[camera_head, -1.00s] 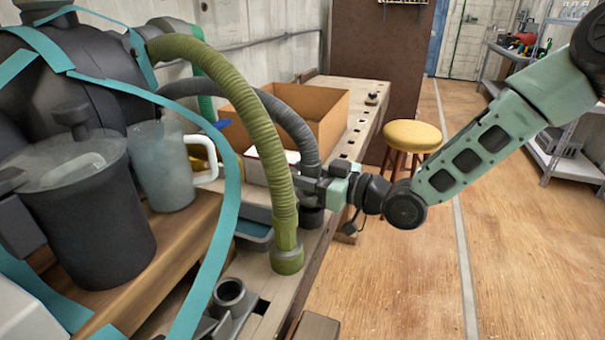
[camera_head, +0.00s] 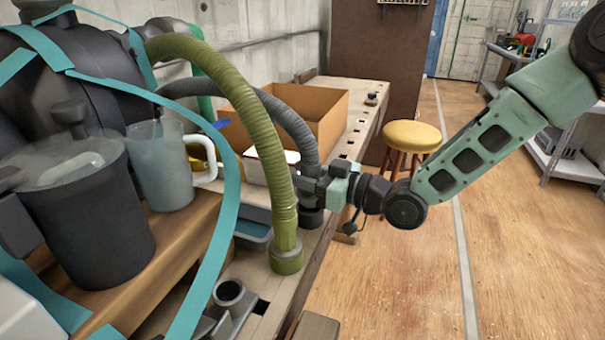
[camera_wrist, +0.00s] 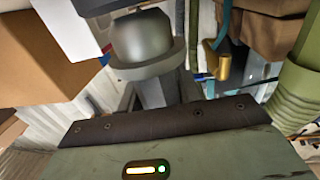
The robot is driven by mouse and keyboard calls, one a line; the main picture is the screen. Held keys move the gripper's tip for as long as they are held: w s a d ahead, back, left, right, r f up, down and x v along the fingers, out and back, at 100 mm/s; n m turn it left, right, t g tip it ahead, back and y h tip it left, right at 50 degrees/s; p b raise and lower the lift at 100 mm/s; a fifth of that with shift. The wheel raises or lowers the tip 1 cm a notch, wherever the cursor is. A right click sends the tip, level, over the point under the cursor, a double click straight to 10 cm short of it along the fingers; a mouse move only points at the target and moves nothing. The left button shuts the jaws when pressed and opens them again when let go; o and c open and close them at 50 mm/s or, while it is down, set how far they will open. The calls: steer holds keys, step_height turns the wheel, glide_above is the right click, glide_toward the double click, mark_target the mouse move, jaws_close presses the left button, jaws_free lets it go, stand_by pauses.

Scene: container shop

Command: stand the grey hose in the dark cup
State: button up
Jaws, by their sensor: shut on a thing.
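The grey hose (camera_head: 285,112) is ribbed and arches from the dark machine at left down to my gripper (camera_head: 322,190). My gripper is shut on the hose near its lower end, above the bench edge. A dark round piece (camera_head: 311,217) shows just below the jaws; I cannot tell whether it is the hose's end cuff or a cup. An open dark cup-like socket (camera_head: 229,292) stands empty on the bench at the front. In the wrist view a grey rounded part (camera_wrist: 143,40) fills the space ahead of my gripper; its lower end is hidden.
A thick green hose (camera_head: 262,135) hangs just left of my gripper, its cuff near the bench front. A blue-grey tray (camera_head: 252,231), a cardboard box (camera_head: 325,118) and a clear jug (camera_head: 163,165) are close by.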

steer(key=shift+f+b, duration=1.2)
steer(key=shift+f, duration=0.2)
stand_by(0.9)
steer(key=o, duration=1.2)
steer(key=v, duration=1.7)
steer(key=shift+d+p, duration=0.2)
steer(key=shift+p, duration=0.1)
